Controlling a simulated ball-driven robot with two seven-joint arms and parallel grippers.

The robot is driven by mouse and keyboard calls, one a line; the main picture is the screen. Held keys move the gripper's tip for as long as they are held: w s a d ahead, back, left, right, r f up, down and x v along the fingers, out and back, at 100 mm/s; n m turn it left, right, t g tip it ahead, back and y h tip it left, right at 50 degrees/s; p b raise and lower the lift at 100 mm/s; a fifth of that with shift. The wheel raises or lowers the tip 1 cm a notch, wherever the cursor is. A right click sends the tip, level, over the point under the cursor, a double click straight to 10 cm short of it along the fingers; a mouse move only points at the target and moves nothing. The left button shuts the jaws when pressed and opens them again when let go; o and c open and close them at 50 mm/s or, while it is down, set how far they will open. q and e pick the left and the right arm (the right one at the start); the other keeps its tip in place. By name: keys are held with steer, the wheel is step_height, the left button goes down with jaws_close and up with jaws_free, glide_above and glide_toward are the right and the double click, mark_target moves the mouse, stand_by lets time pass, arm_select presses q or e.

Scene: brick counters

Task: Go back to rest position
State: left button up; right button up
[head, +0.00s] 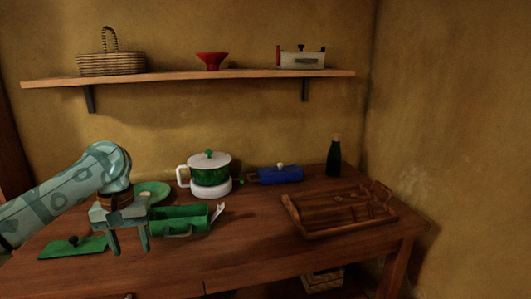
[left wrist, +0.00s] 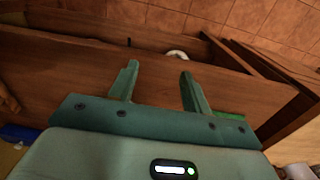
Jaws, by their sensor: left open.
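My left gripper (head: 131,250) is at the left of the head view, pointing down with its two fingers apart and nothing between them. In the left wrist view the open fingers (left wrist: 160,72) stand before a brown wooden surface. I cannot tell whether they touch anything there. My right gripper is in neither view.
A green plate (head: 152,190) is behind my gripper. The front middle of the table is clear.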

arm_select(q)
steer(key=d+f+h, duration=0.2)
steer(key=d+f, duration=0.1)
steer(key=f, duration=1.7)
steer(key=s+f+t+p, duration=0.1)
steer(key=s+f, duration=0.5)
steer(key=f, duration=0.4)
steer(key=s+f+p, duration=0.1)
steer(key=s+f, duration=0.5)
steer(key=f, duration=0.5)
steer(key=s+f+m+y, duration=0.1)
steer(key=s+f+m, duration=0.1)
steer(key=s+f, duration=0.75)
steer(key=s+f+m, duration=0.2)
steer(key=s+f, duration=0.1)
steer(key=s, duration=1.6)
steer(key=s+d+f+m+g+y+p, duration=0.1)
steer(key=s+f+m, duration=0.1)
steer(key=s, duration=1.8)
steer(key=shift+d+f+m, duration=0.2)
steer(key=shift+f+m, duration=0.1)
steer(key=shift+f, duration=0.35)
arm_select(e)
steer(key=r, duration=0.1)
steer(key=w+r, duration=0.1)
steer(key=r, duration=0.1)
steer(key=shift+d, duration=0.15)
